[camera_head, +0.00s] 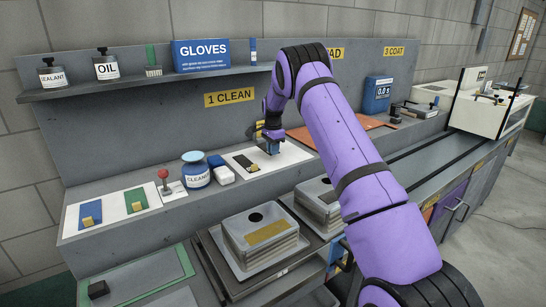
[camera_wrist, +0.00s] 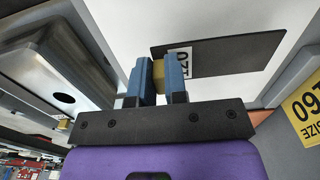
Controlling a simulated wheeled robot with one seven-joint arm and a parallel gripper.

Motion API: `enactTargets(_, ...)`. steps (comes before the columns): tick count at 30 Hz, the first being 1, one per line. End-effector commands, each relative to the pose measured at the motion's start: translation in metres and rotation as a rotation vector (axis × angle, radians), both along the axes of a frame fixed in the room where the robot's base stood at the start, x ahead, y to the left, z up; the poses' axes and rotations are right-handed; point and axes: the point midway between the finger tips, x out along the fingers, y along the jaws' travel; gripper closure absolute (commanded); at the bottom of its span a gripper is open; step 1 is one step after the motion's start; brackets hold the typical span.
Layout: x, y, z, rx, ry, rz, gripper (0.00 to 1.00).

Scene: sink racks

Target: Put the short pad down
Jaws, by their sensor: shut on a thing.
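My gripper (camera_head: 269,146) is low over the white board (camera_head: 291,154) under the "1 CLEAN" sign. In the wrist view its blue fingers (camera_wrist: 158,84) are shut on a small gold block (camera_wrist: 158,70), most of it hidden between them. A flat dark plate (camera_head: 236,157) with a white label lies at the board's left part, beside the gripper. In the wrist view the dark plate (camera_wrist: 235,52) shows "120" on its label, just beyond the fingers. I cannot tell whether the gold block belongs to the short pad or touches the plate.
Blue (camera_head: 90,207) and green (camera_head: 135,192) pads with gold tabs lie at left. A CLEANER jar (camera_head: 197,176) and a blue-white bottle (camera_head: 221,172) stand close left of the plate. Stacked grey trays (camera_head: 262,246) are in front. An orange mat (camera_head: 345,131) lies to the right.

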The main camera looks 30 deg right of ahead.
Motion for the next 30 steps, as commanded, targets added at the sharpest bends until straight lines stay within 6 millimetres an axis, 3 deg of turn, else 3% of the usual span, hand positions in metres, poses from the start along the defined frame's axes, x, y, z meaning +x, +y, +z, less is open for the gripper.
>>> enactTargets(3, -0.001, 0.001, -0.021, 0.002, 0.006, 0.000, 1.00)
enactTargets(6, -0.001, 0.001, -0.030, 0.001, 0.003, 0.000, 1.00)
enactTargets(17, -0.001, 0.001, -0.034, 0.001, 0.003, 0.000, 1.00)
enactTargets(18, -0.001, 0.001, -0.034, 0.001, 0.003, 0.000, 0.82)
enactTargets(21, -0.001, 0.001, -0.034, 0.001, 0.003, 0.000, 0.61)
enactTargets(30, -0.001, 0.001, -0.032, 0.001, 0.002, 0.000, 0.61)
